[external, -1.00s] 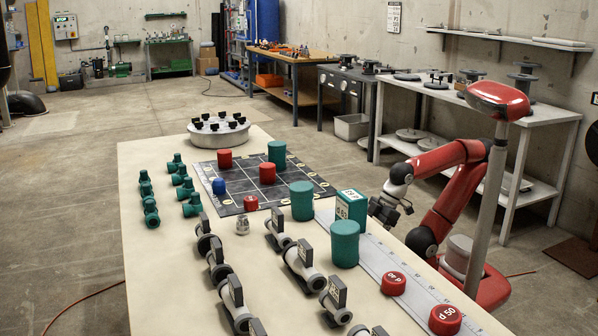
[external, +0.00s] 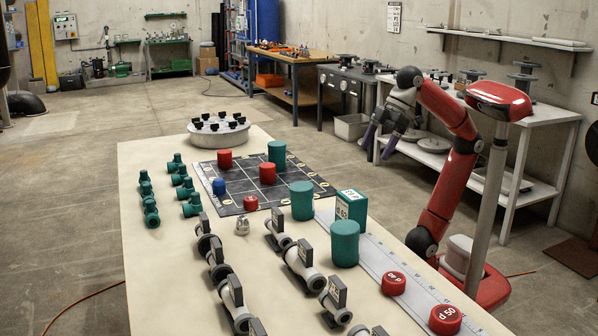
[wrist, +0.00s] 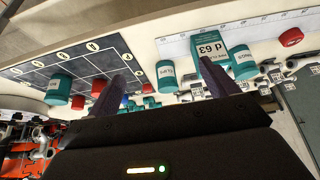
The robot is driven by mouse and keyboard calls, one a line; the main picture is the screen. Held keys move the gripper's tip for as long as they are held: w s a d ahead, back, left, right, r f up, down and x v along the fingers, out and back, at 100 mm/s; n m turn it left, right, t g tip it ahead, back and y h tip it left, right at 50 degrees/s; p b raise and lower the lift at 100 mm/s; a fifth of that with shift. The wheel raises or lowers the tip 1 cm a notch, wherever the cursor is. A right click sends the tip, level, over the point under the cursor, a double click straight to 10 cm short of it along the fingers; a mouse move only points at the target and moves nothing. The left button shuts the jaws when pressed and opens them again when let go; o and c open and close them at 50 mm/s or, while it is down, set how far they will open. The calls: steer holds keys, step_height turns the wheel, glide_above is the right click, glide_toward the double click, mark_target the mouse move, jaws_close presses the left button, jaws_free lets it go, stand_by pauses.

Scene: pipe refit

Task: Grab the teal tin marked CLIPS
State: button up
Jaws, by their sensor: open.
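Three teal tins stand upright on the table: one at the far corner of the dark grid (external: 276,155), one at the grid's near right (external: 302,201), one nearer the camera (external: 344,244). The wrist view shows three teal tins with white labels: left (wrist: 60,90), middle (wrist: 167,78), right beside a teal box (wrist: 243,62). The lettering is too small to tell surely which says CLIPS. My gripper (external: 380,144) is open and empty, raised beyond the table's right edge. In the wrist view its dark fingers are wide apart, with the middle tin seen between them.
A teal box (external: 351,208) stands close to two of the tins. Red tins (external: 267,173) and a blue one (external: 219,186) stand on the grid mat (external: 240,188).

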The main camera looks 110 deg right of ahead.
steer(key=w+r, duration=0.2)
steer(key=w, duration=1.1)
steer(key=g, duration=0.1)
glide_toward(303, 185)
steer(key=w, duration=0.1)
steer(key=shift+w+a+f, duration=0.25)
steer(key=shift+w+f, duration=0.25)
steer(key=shift+f, duration=0.1)
steer(key=shift+s+f, duration=0.1)
steer(key=shift+f, duration=0.25)
step_height(303, 185, down, 3)
steer(key=shift+f, duration=0.15)
steer(key=b+x, duration=0.1)
steer(key=x, duration=0.6)
steer(key=shift+w+d+f, duration=0.1)
steer(key=shift+w+f, duration=0.15)
steer(key=shift+w, duration=0.05)
steer(key=shift+c, duration=0.5)
